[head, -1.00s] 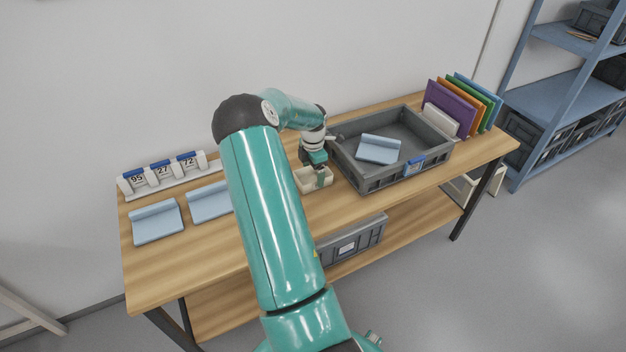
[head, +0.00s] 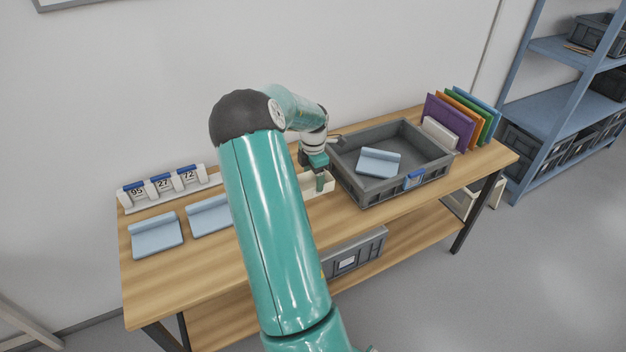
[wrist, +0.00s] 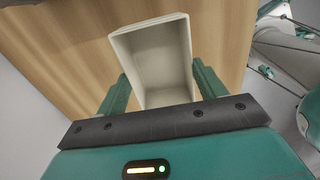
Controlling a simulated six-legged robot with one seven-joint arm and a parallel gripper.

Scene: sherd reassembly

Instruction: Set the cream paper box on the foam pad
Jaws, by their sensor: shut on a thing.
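The cream paper box (head: 327,184) is open-topped and empty inside. It is at the middle of the table, just left of the grey crate, partly hidden by my arm in the head view. My gripper (head: 318,176) is shut on it; in the wrist view the box (wrist: 150,55) sits between the two green fingers. I cannot tell whether it touches the table. Light blue pads with a raised back edge are in view: one at the table's left end (head: 157,236), one beside it (head: 209,216) partly behind my arm, and one (head: 379,162) inside the grey crate.
The grey crate (head: 408,187) stands right of the box. A white rack with number tags 95, 27 and 72 (head: 165,187) stands behind the left pads. Coloured boards in a holder (head: 460,120) stand at the right end. The wooden table front (head: 200,275) is clear.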

